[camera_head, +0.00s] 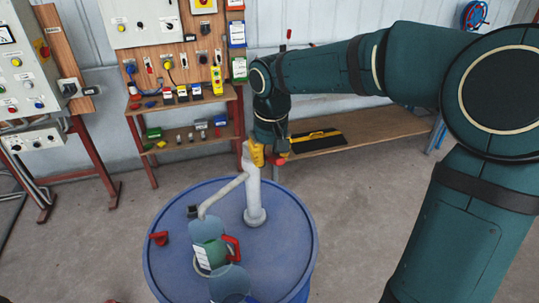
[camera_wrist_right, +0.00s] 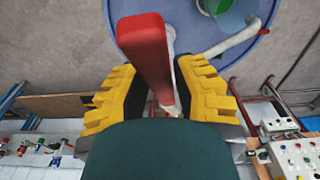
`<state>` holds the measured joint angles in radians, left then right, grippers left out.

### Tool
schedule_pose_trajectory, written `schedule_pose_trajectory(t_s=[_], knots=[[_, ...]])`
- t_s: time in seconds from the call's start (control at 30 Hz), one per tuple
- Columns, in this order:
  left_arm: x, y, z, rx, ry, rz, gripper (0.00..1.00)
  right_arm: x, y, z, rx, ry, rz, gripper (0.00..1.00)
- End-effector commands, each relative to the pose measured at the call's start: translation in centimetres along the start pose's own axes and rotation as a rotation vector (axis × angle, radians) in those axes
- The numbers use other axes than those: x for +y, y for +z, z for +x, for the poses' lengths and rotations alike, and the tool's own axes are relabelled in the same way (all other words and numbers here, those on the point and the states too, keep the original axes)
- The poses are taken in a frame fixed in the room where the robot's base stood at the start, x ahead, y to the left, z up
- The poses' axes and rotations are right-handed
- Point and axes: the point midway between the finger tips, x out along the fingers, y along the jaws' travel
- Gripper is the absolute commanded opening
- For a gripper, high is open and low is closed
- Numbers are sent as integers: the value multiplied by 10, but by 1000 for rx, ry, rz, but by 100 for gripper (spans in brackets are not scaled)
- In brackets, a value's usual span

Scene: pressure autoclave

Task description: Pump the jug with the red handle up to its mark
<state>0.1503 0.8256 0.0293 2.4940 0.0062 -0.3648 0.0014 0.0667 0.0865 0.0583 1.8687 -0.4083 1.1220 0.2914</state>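The clear jug (camera_head: 211,255) with a red handle (camera_head: 233,246) stands on the blue drum (camera_head: 294,250) in the head view. It holds green liquid and has a white label; I cannot read its mark or the level against it. The pale pump (camera_head: 254,200) rises from the drum, and its spout (camera_head: 222,194) ends above the jug. My right gripper (camera_head: 268,157) is at the top of the pump. In the right wrist view its yellow fingers (camera_wrist_right: 162,92) lie on both sides of the red pump handle (camera_wrist_right: 148,55), closed around it. My left gripper is out of view.
A small red piece (camera_head: 159,238) lies on the drum's left side. A bluish round shape (camera_head: 230,283) overlaps the jug's front; I cannot tell what it is. Behind are a tool shelf (camera_head: 185,105), a low bench (camera_head: 375,126) and a control panel (camera_head: 28,60). Floor is free left of the drum.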

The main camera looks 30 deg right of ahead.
Motion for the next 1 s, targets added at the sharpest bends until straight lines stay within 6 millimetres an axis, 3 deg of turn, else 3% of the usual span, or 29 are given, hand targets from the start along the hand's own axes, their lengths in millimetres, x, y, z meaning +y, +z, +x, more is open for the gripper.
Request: schedule_pose_trajectory(t_s=[0.03,0.07,0.47,1.0], knots=[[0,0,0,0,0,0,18,0,0,0,1,0,0,46],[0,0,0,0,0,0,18,0,0,0,1,0,0,53],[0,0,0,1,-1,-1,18,0,0,-6,-2,0,0,53],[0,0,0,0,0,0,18,0,0,-102,0,0,-1,53]])
